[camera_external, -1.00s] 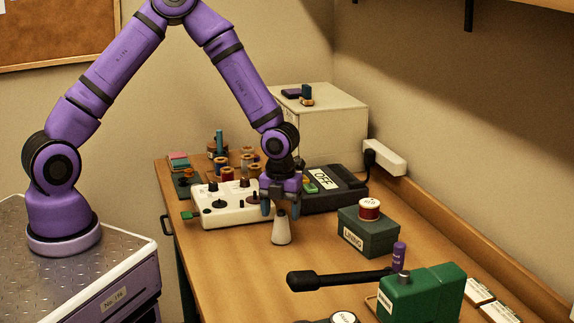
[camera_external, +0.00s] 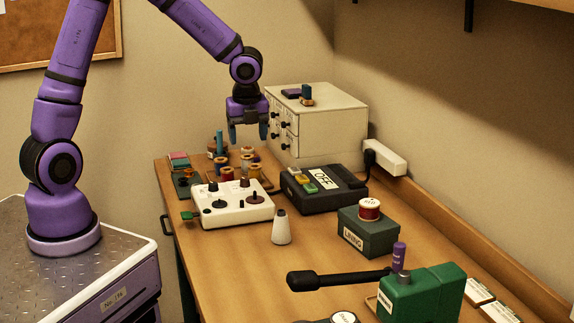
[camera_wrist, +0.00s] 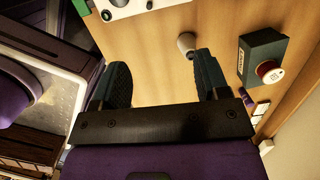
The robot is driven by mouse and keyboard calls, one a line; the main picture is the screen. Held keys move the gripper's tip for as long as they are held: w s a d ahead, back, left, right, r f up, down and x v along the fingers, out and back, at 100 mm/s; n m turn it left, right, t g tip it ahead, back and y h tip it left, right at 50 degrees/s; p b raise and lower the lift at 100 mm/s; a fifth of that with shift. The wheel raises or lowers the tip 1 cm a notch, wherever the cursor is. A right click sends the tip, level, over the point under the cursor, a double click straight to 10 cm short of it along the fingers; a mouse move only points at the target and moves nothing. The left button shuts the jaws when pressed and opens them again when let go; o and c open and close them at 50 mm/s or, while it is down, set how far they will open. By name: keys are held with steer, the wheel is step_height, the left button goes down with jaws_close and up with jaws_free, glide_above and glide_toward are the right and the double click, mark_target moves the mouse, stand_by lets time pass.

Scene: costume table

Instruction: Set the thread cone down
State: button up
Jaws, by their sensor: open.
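The white thread cone (camera_external: 281,228) stands upright on the wooden table, in front of the white control box and apart from it. It also shows in the wrist view (camera_wrist: 186,42), near the tip of the right finger in the picture but well below it. My gripper (camera_external: 248,136) is open and empty, raised above the back of the table over the spools. In the wrist view my gripper (camera_wrist: 160,75) shows its two fingers spread with nothing between them.
The white control box (camera_external: 233,213) and the black box with the OFF label (camera_external: 345,197) stand behind the cone. The green LINING box (camera_external: 368,239) with a red spool is to its right. A black-handled green press (camera_external: 425,295) is in front. Table left-front of the cone is clear.

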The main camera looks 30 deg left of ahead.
steer(key=s+a+r+n+t, duration=0.1)
steer(key=s+a+r+n, duration=0.1)
steer(key=a+r+n, duration=0.6)
steer(key=s+a+r+n+t, duration=0.15)
steer(key=a+r+n, duration=0.35)
steer(key=a, duration=0.5)
steer(key=s+a+r+n+t, duration=0.1)
steer(key=s+a+r+n, duration=0.3)
steer(key=s+a+n, duration=0.8)
steer(key=s+n, duration=0.2)
steer(key=shift+s+a+r+h, duration=0.2)
steer(key=shift+s+a+h, duration=0.1)
steer(key=shift+a+h, duration=0.1)
